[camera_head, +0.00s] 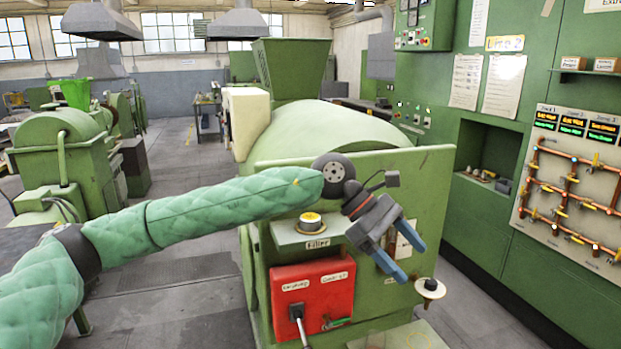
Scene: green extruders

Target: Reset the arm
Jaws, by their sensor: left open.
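My left arm (200,212), in a quilted green sleeve, reaches in from the left across the front of the green extruder (310,135). My left gripper (408,262) has two blue fingers, spread apart with nothing visible between them. It hangs to the right of the machine's "Filler" shelf (325,240), pointing down and to the right. A white disc with a dark knob (430,289) is just below and right of the fingers. My right gripper is not in view.
Below the shelf is a red control box (312,290) with a lever (298,318). A green wall with a valve and pipe panel (572,185) is at right. Another green extruder (62,160) stands at left. Grey floor lies between.

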